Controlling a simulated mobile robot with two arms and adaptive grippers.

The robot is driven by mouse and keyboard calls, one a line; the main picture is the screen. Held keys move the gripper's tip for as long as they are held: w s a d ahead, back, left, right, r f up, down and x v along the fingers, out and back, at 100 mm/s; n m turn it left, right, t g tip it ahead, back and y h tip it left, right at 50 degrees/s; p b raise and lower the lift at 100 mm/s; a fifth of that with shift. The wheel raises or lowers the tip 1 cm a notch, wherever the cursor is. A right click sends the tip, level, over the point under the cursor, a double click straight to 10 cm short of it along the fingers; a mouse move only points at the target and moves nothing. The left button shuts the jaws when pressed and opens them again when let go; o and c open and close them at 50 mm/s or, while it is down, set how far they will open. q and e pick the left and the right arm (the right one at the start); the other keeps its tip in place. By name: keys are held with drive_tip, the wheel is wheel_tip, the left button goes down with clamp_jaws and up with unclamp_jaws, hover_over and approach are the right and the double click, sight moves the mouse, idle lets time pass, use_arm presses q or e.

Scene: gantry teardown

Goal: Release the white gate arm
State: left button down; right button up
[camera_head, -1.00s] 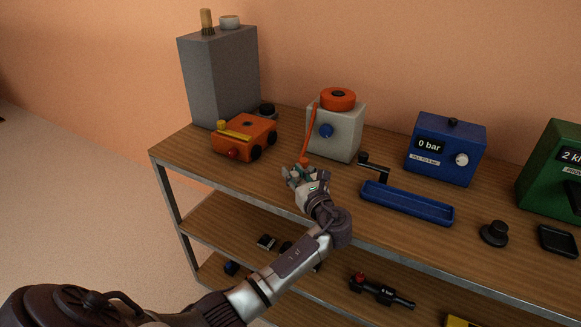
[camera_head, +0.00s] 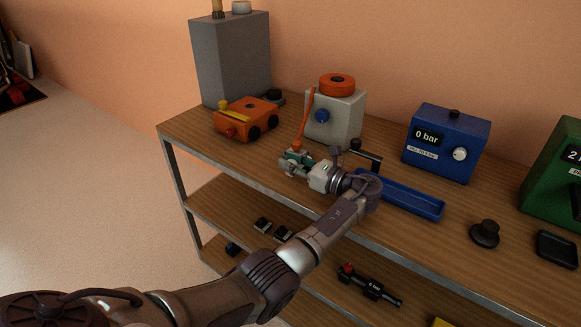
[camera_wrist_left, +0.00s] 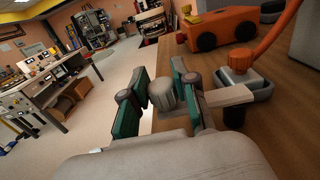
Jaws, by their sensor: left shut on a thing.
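My left gripper (camera_head: 291,164) is at the front edge of the shelf top, just below the lower end of an orange hose (camera_head: 303,125). In the left wrist view its teal-padded fingers (camera_wrist_left: 160,100) stand on both sides of a ribbed grey knob (camera_wrist_left: 163,93) and are shut on it. The white gate arm (camera_wrist_left: 228,97) runs from beside the right finger to a dark post by the hose; the finger hides part of it, so I cannot see fully how it joins the knob. In the head view the gripper mostly hides the gate arm. My right gripper is not in view.
An orange wheeled unit (camera_head: 247,119) stands behind left, a white box with an orange top (camera_head: 336,114) behind. A dark crank (camera_head: 365,155) and a blue tray (camera_head: 412,203) lie close to the right of my wrist. A blue gauge box (camera_head: 447,142) stands further right.

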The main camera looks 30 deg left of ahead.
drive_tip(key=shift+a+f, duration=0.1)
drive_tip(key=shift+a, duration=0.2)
use_arm(q)
drive_tip(key=c, duration=1)
unclamp_jaws()
drive_tip(key=shift+o, duration=0.7)
drive_tip(key=d, duration=0.8)
drive_tip(key=s+d, duration=0.1)
drive_tip(key=d, duration=0.3)
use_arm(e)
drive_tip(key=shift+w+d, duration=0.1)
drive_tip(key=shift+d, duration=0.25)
